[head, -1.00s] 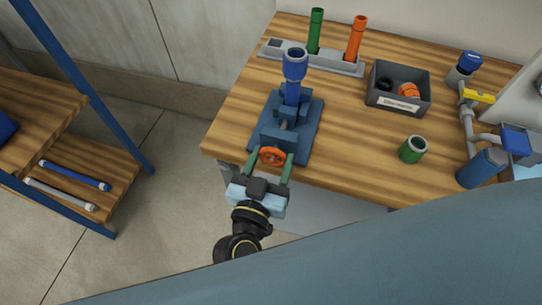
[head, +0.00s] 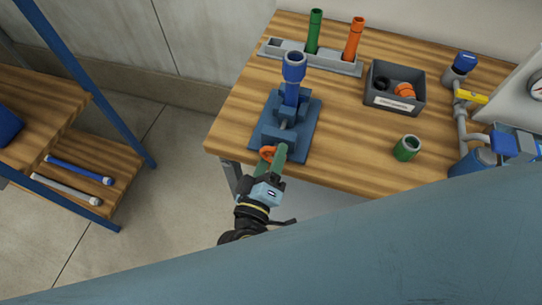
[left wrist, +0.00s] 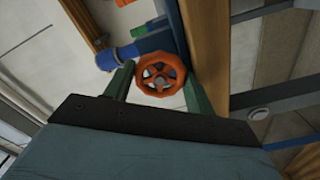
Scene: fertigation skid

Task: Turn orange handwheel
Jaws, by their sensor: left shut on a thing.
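The orange handwheel (head: 267,153) is at the front end of the blue vise (head: 280,134), near the table's front edge. In the left wrist view the handwheel (left wrist: 160,74) shows its spokes, with one green finger on each side. My left gripper (head: 272,158) is shut on the handwheel's rim; its wrist is rolled, so one finger hides part of the wheel in the head view. A blue tube (head: 293,80) stands upright in the vise. My right gripper is not in view.
A grey rack (head: 290,52) holds a green tube (head: 314,32) and an orange tube (head: 353,40). A grey bin (head: 384,103) and a green cup (head: 406,148) stand to the right. Pipework (head: 460,120) is at the far right. A shelf (head: 122,190) is at the left.

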